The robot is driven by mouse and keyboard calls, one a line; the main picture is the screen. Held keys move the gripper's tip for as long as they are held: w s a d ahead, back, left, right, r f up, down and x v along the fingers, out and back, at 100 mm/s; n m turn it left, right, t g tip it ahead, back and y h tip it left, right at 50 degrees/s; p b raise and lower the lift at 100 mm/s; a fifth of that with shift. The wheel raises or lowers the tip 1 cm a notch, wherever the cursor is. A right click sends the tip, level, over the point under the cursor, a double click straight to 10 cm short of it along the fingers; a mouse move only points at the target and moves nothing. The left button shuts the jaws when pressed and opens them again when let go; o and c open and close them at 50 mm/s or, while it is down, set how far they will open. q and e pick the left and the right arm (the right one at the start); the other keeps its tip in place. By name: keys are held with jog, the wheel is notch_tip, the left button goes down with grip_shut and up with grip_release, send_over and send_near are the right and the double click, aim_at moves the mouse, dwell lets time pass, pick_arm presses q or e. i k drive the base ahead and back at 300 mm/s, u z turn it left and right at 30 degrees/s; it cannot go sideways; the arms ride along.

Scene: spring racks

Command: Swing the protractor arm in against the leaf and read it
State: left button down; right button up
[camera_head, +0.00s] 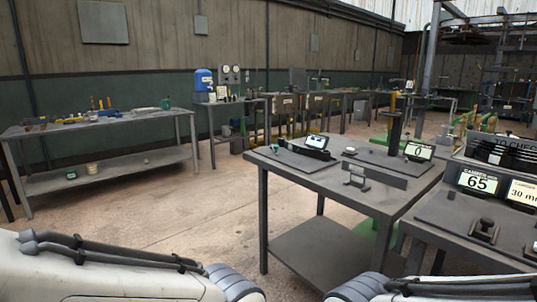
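No protractor arm can be clearly made out in the head view. A flat dark grey bar (385,175), which may be the leaf, stands on edge on a small bracket at the middle table's (310,178) front right. A dark device with a small lit screen (317,141) sits at that table's back left. A second lit screen reading 0 (419,151) stands at its back right by a dark upright post (396,125). Neither of my grippers is in view; only my white arm links show along the bottom edge.
A right-hand bench (440,215) holds a display reading 65 (478,181), a card reading 30 mm (523,191) and a small dark knobbed block (484,229). A long bench (95,127) with tools stands at left. Bare floor (215,210) lies between it and the middle table.

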aim_at(275, 148)
jog(key=z, duration=0.25)
jog(key=i, duration=1.25)
jog(key=u, duration=0.55)
